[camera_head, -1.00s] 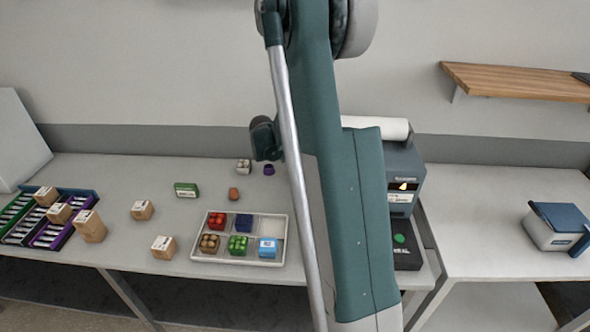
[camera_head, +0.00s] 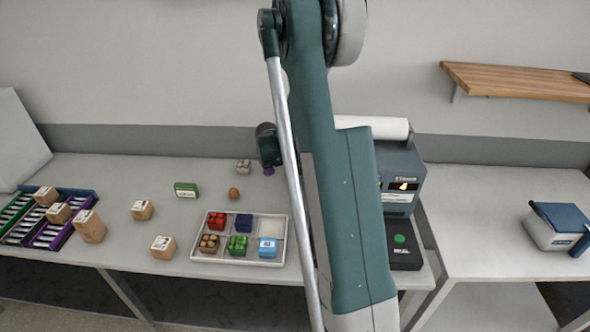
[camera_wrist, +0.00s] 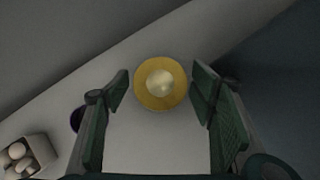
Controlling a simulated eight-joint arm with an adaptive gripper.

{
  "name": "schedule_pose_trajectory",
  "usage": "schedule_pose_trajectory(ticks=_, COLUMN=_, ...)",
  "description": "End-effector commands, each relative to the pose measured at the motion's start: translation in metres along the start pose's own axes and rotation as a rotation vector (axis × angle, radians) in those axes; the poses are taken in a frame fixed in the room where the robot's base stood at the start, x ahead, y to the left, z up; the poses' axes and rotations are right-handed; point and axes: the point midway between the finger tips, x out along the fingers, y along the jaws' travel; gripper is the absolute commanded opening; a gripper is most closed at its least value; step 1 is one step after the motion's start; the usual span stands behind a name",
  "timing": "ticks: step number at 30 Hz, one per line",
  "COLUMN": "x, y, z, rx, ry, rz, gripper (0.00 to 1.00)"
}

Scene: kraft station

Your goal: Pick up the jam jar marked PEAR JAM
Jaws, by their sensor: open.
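In the wrist view, a round yellow-gold thing with a pale, shiny centre (camera_wrist: 161,83) stands on the table, seen from above. It looks like a jar, but no label shows, so I cannot read whether it is marked PEAR JAM. My gripper (camera_wrist: 160,88) is open, with one green finger on each side of the jar and visible gaps between. I cannot tell how far the fingertips are above or beside it.
A small box of pale round things (camera_wrist: 24,157) and a purple item (camera_wrist: 76,119) lie left of my gripper. In the head view, a white divided tray (camera_head: 212,258) holds coloured goods. Cardboard boxes (camera_head: 163,247) and a green box (camera_head: 186,190) stand left. A printer (camera_head: 402,178) stands right.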

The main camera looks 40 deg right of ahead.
Motion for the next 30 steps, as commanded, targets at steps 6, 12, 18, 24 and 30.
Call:
schedule_pose_trajectory(ticks=6, x=-0.0001, y=-0.0001, z=0.0000, rx=0.000, ry=0.000, rz=0.000, gripper=0.50)
schedule_pose_trajectory(ticks=12, x=-0.0001, y=-0.0001, z=0.0000, rx=0.000, ry=0.000, rz=0.000, gripper=0.24)
schedule_pose_trajectory(ticks=18, x=-0.0002, y=-0.0001, z=0.0002, rx=0.000, ry=0.000, rz=0.000, gripper=0.20)
schedule_pose_trajectory(ticks=24, x=-0.0018, y=-0.0001, z=0.0012, rx=0.000, ry=0.000, rz=0.000, gripper=0.20)
schedule_pose_trajectory(ticks=30, x=-0.0099, y=-0.0004, z=0.0061, rx=0.000, ry=0.000, rz=0.000, gripper=0.20)
